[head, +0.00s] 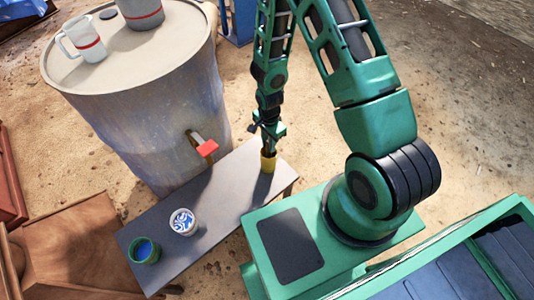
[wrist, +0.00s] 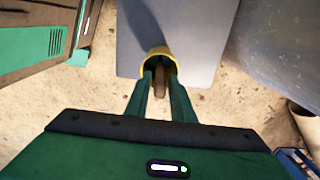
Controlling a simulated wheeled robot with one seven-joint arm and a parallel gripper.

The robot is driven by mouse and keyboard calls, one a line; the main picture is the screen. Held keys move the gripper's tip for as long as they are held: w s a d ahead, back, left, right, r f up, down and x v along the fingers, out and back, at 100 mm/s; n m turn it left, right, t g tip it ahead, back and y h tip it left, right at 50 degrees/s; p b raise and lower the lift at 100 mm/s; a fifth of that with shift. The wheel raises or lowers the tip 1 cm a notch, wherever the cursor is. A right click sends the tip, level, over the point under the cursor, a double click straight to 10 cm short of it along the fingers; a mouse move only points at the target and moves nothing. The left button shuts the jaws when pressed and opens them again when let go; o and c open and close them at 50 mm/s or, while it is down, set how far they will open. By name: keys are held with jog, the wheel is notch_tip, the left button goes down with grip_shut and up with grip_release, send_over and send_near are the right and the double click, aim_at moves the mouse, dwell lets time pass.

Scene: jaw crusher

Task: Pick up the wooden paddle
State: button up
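The wooden paddle (wrist: 160,82) shows in the wrist view as a short brown piece between my gripper's fingers, at the yellow cup. The yellow cup (head: 268,163) stands at the far right end of the narrow grey bench in the head view; its rim also shows in the wrist view (wrist: 160,52). My gripper (wrist: 161,80) points down over the cup, its two green fingers on either side of the paddle. The fingers look open, with small gaps beside the wood. In the head view my gripper (head: 268,146) is just above the cup and hides the paddle.
The grey bench (head: 220,195) also holds a patterned white cup (head: 183,222) and a green can of blue stuff (head: 144,250). A large barrel (head: 150,110) with a red-handled tap (head: 207,148) stands beside the bench, with mugs (head: 84,40) on top.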

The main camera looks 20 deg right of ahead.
aim_at(269, 155)
jog(key=shift+f, duration=1.6)
jog(key=shift+c, duration=0.6)
grip_shut()
jog(key=shift+r, duration=0.15)
